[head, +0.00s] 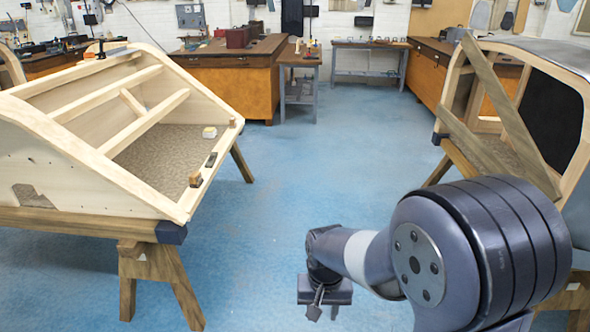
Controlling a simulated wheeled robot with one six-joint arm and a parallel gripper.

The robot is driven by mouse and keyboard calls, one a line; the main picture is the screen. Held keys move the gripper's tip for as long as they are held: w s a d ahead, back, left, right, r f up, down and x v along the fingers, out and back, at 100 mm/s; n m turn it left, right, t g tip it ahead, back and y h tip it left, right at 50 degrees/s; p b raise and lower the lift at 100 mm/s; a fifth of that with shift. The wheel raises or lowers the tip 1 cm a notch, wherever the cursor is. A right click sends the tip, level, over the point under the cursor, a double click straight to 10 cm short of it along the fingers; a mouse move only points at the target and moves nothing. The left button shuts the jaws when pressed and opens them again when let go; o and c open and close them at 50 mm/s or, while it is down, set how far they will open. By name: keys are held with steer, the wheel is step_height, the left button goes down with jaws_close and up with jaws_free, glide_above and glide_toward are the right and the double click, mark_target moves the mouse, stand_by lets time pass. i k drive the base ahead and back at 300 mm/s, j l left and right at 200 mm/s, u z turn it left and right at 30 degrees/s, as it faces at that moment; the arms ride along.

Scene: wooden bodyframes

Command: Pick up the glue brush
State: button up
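My gripper (324,308) hangs low over the blue floor, right of the left wooden bodyframe (62,125). It is small and dark here, and I cannot tell whether its fingers are open or shut. I see nothing clearly held in it. I cannot pick out the glue brush for certain. Several small things sit along the frame's right rail: a brown wooden piece (195,179), a dark flat piece (211,159), a pale block (209,132) and a small tan piece (232,122). They are too small to name surely. My gripper is apart from all of them.
The left bodyframe rests on a wooden trestle (150,262). A second bodyframe (500,120) stands at the right. Workbenches (225,82) line the back. The blue floor (310,160) between the frames is clear.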

mark_target(234, 124)
steer(key=i, duration=2.2)
steer(key=i+l+u, duration=0.1)
steer(key=i, duration=0.95)
steer(key=i+u, duration=0.45)
steer(key=i+l+u, duration=0.2)
steer(key=i+u, duration=0.25)
steer(key=i, duration=0.15)
steer(key=i+l+u, duration=0.7)
steer(key=u, duration=0.15)
steer(key=i+l+u, duration=0.8)
steer(key=l+u, duration=0.4)
steer(key=i+l, duration=0.05)
steer(key=l, duration=0.1)
